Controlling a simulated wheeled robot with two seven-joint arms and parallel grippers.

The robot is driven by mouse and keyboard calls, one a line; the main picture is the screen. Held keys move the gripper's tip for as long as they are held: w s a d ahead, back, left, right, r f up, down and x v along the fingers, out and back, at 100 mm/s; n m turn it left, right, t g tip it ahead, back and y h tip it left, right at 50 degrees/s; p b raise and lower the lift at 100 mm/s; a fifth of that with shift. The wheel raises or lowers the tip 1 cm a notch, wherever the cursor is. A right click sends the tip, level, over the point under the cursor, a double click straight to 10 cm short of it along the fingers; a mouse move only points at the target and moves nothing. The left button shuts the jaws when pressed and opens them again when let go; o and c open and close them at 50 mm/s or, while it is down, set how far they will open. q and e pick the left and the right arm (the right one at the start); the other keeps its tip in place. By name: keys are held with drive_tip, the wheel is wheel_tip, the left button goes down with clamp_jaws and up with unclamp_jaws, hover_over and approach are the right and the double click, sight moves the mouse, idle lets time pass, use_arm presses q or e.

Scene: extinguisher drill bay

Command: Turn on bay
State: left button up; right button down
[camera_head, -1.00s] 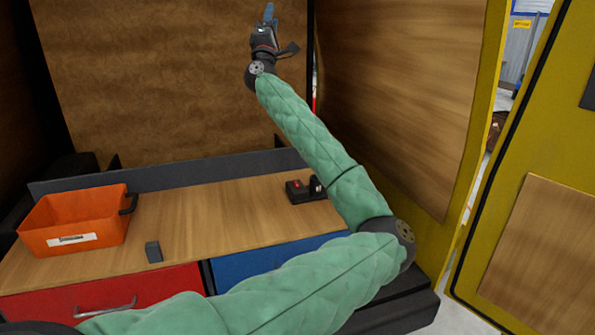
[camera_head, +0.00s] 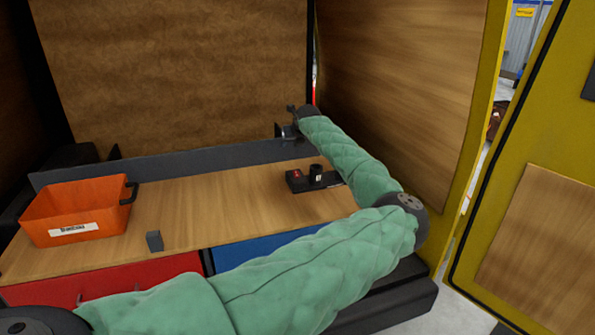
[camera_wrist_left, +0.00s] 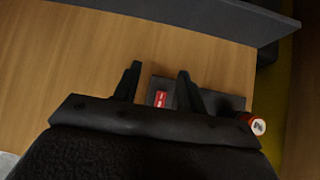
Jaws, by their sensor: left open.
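A dark switch box (camera_head: 331,181) with a small red switch (camera_head: 297,174) lies on the wooden worktop, right of its middle. A short dark cylinder with a pale mark (camera_head: 316,174) stands at the box. In the left wrist view the red switch (camera_wrist_left: 161,98) shows between the fingers of my open, empty left gripper (camera_wrist_left: 159,72); a red-rimmed cylinder (camera_wrist_left: 254,124) shows at the box's right end. In the head view my left gripper (camera_head: 282,132) is above and behind the box, near the back ledge. I cannot tell if it touches anything. My right gripper is not in view.
An orange bin (camera_head: 75,212) stands at the left of the worktop (camera_head: 205,205), with a small grey block (camera_head: 154,241) near the front edge. A dark ledge (camera_head: 180,164) runs along the back. A wooden side panel (camera_head: 400,90) rises at the right. The middle worktop is clear.

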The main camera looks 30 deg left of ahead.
sight(297, 174)
use_arm(q)
drive_tip(key=d+f+h, duration=0.1)
drive_tip(key=s+d+f+g+h, duration=0.1)
drive_tip(key=d+f, duration=0.1)
drive_tip(key=s+d+f+h, duration=0.1)
drive_tip(key=d, duration=0.1)
drive_tip(key=shift+s+f+g+h+p, duration=0.15)
drive_tip(key=shift+f+g+h+p, duration=0.1)
drive_tip(key=shift+g+h+p, duration=0.15)
drive_tip(key=p+x, duration=0.2)
drive_tip(key=x, duration=0.3)
drive_tip(key=shift+a+f+p, duration=0.1)
drive_tip(key=shift+f+p, duration=0.2)
drive_tip(key=shift+w+a+f, duration=0.2)
drive_tip(key=shift+w+f, duration=0.05)
drive_tip(key=shift+f, duration=0.4)
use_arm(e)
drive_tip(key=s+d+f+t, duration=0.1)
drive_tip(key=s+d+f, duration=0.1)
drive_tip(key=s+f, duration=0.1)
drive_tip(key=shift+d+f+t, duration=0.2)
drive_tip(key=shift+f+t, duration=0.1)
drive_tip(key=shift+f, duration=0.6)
use_arm(q)
drive_tip(key=shift+c, duration=0.2)
